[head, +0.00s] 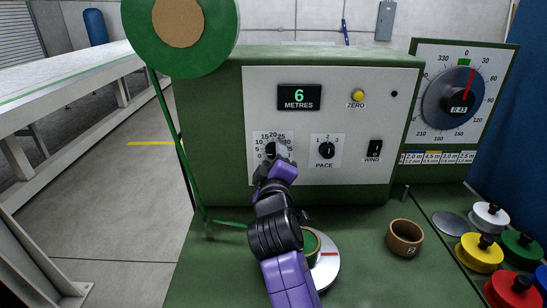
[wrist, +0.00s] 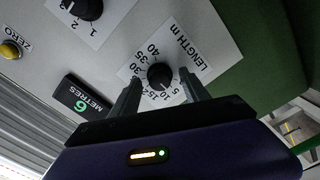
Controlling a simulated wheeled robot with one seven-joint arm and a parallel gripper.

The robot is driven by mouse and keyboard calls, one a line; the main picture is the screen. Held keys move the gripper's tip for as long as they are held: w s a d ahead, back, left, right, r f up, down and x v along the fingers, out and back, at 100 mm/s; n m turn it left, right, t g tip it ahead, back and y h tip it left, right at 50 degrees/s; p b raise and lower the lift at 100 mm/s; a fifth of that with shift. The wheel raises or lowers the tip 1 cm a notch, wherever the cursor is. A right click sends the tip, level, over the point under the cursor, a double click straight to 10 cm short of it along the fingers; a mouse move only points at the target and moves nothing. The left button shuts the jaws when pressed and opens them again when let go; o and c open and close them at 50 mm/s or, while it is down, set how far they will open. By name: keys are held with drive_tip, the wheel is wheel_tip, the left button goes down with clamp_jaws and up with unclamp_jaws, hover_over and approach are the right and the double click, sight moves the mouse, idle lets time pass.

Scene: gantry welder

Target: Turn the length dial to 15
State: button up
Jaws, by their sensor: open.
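The length dial (head: 270,149) is a small black knob on a white scale on the left of the panel. My gripper partly hides it in the head view. My gripper (head: 277,157) is open in front of the panel. In the wrist view its fingers (wrist: 160,90) stand on either side of the knob; I cannot tell whether they touch it. The dial's exact setting is too small to read. The display (head: 299,97) reads 6 METRES.
The PACE knob (head: 326,150) and WIND switch (head: 375,149) are to the right, with the yellow ZERO button (head: 358,96) above. A green reel (head: 150,30) hangs at upper left. A brown cup (head: 404,238) and several coloured spools (head: 479,252) stand on the bench at right.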

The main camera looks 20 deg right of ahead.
clamp_jaws()
drive_tip(key=shift+f+m+b, duration=0.1)
drive_tip(key=shift+m+b, duration=0.2)
drive_tip(key=shift+b, duration=0.15)
drive_tip(key=shift+f+m+b, duration=0.1)
drive_tip(key=shift+m+b, duration=0.8)
drive_tip(key=shift+b, duration=0.1)
drive_tip(key=m+b, duration=0.2)
drive_tip(key=shift+m, duration=0.4)
drive_tip(key=m+b, duration=0.3)
drive_tip(key=m, duration=0.1)
drive_tip(key=shift+b, duration=0.4)
drive_tip(key=shift+m+b, duration=0.8)
drive_tip(key=shift+m, duration=0.4)
